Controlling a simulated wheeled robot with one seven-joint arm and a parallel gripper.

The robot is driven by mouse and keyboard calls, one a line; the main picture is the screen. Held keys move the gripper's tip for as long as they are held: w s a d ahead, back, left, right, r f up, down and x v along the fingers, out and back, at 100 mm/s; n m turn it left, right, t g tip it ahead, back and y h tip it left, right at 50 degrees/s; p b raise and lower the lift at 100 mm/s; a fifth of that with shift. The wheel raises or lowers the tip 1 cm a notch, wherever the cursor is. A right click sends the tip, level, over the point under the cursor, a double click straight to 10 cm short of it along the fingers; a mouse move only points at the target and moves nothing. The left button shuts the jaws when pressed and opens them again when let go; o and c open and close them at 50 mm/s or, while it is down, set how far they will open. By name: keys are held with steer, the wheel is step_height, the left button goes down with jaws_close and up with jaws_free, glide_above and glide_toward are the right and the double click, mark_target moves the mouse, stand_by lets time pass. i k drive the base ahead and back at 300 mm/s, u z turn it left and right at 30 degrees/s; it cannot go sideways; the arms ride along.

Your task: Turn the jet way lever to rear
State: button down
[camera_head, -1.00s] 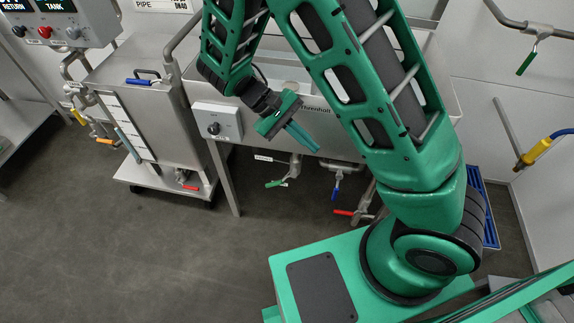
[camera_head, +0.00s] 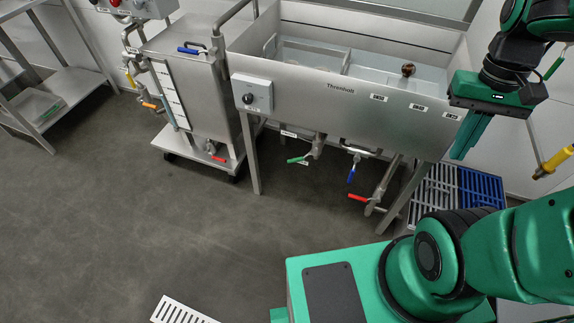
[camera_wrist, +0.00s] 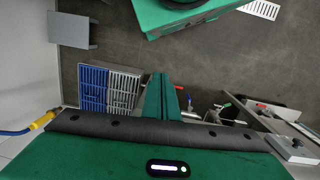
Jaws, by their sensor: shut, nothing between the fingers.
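No lever carries a readable name, so I cannot tell which one is the jet way lever. Under the steel Threnhall sink (camera_head: 330,111) are a green lever (camera_head: 298,159), a blue lever (camera_head: 351,176) and a red lever (camera_head: 357,197). At the right edge, another green lever (camera_head: 554,68) is partly hidden behind my arm. My gripper (camera_head: 462,153) is shut and empty, pointing down at the sink's right end, apart from these levers. Its shut fingers also show in the wrist view (camera_wrist: 160,82).
A wheeled steel tank (camera_head: 195,85) with blue, orange and red handles stands left of the sink. Blue and grey floor gratings (camera_head: 480,188) lie below my gripper. A yellow-handled fitting (camera_head: 553,161) is at the right wall.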

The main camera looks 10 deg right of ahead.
mark_target(314, 152)
steer(key=z, duration=0.75)
steer(key=k, duration=1)
steer(key=u, duration=0.45)
steer(key=i, duration=1.5)
steer(key=z, duration=0.05)
